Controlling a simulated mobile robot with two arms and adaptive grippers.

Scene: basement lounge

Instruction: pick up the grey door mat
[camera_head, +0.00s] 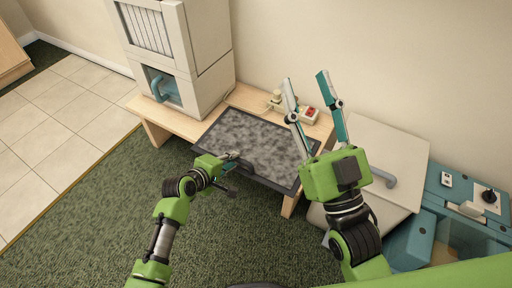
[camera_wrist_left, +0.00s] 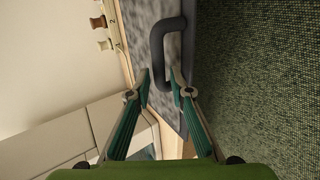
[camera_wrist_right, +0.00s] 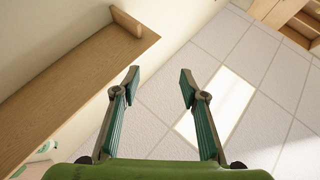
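The grey door mat (camera_head: 250,140) is a mottled grey rectangle with a dark border, lying on a low wooden table. In the left wrist view, the mat (camera_wrist_left: 146,20) fills the top middle, and a dark curved handle (camera_wrist_left: 157,42) shows at its edge. My left gripper (camera_head: 236,163) is at the mat's front left edge. Its fingers (camera_wrist_left: 160,86) are partly open, with the handle's bar appearing between or just beyond the tips; contact is unclear. My right gripper (camera_head: 307,82) is raised above the table's right side, open and empty; its fingers also show in the right wrist view (camera_wrist_right: 159,78).
A white cabinet-like unit (camera_head: 205,45) stands on the table's left end. A pale cabinet (camera_head: 375,150) and teal unit (camera_head: 465,190) stand at right. Green carpet (camera_head: 100,220) in front is clear.

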